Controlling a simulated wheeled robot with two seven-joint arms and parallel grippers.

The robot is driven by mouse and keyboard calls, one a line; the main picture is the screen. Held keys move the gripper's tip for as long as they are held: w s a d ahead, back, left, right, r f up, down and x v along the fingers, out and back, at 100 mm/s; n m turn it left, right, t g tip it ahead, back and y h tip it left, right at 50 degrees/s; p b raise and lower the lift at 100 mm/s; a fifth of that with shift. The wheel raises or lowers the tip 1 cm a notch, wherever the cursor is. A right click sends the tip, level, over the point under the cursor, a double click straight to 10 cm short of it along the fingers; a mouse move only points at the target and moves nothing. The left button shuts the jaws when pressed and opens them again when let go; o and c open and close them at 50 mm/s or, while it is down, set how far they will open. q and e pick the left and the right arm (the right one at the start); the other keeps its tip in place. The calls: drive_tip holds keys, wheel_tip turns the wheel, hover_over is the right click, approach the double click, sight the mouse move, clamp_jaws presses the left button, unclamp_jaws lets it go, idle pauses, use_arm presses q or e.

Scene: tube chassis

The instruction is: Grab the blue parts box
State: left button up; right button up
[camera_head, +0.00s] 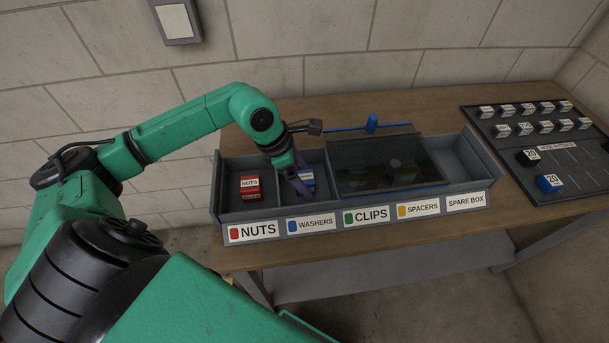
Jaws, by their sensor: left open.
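The blue parts box (308,179) sits in the washers compartment of the grey divided tray (465,205), second from the left. Its left side is partly hidden by my left gripper (302,187). That gripper points down into the washers compartment with its fingers open at the blue box. I cannot tell whether the fingers touch the box or straddle it. My right gripper is not in view.
A red nuts box (250,187) sits in the left compartment. A dark see-through cover with a blue handle (372,123) lies over the clips and spacers compartments. The spare compartment looks empty. A dark board (518,130) with several labelled blocks lies on the right of the wooden table (290,108).

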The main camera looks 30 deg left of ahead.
use_arm(q)
drive_tip(key=shift+w+d+f, duration=0.15)
drive_tip(key=shift+w+f, duration=0.05)
drive_tip(key=shift+f, duration=0.35)
clamp_jaws()
